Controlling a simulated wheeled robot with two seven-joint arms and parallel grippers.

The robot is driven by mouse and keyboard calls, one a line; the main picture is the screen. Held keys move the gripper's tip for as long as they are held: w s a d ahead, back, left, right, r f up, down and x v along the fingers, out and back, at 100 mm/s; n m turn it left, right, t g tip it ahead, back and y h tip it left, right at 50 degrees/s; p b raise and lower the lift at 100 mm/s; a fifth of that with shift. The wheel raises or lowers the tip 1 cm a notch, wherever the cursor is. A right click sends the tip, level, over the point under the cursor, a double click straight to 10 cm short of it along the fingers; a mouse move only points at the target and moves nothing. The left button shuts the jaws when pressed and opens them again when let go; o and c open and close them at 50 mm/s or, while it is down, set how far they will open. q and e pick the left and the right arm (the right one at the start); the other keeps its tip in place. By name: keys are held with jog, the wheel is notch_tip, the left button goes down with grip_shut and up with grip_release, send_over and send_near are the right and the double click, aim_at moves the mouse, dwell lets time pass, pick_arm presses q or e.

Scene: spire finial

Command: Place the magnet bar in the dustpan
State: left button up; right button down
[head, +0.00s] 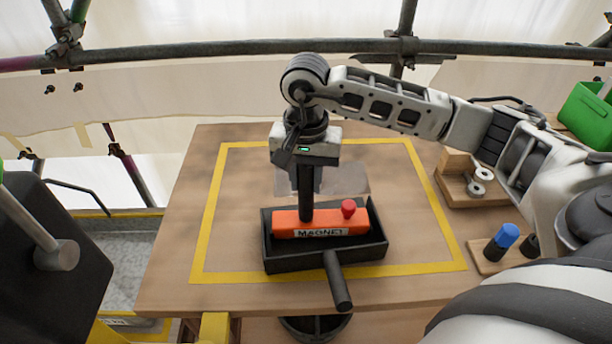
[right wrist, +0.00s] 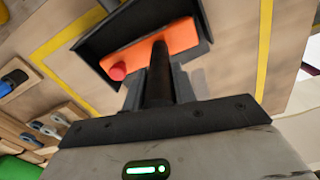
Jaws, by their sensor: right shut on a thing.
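The magnet bar (head: 322,222) is orange, with a red knob and a "MAGNET" label. It lies level within the outline of the black dustpan (head: 325,260), whose handle points to the front. My right gripper (head: 306,215) reaches down from above and is shut on the magnet bar left of the knob. In the right wrist view the bar (right wrist: 185,36) is at the fingertips, inside the pan's walls (right wrist: 90,45). Whether the bar touches the pan floor cannot be told. My left gripper is not in view.
The dustpan stands on a wooden board (head: 180,240) inside a yellow tape outline (head: 215,200). Wooden holders with metal rings (head: 480,180) and a blue-capped item (head: 507,236) stand at the right. A green bin (head: 590,115) is at the far right. Scaffold tubes (head: 230,48) cross behind.

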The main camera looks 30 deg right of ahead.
jog(key=shift+f, duration=0.1)
jog(key=c, duration=1.1)
grip_release()
notch_tip(320, 180, up, 12)
jog(key=shift+r+b, duration=0.15)
jog(key=shift+b, duration=0.15)
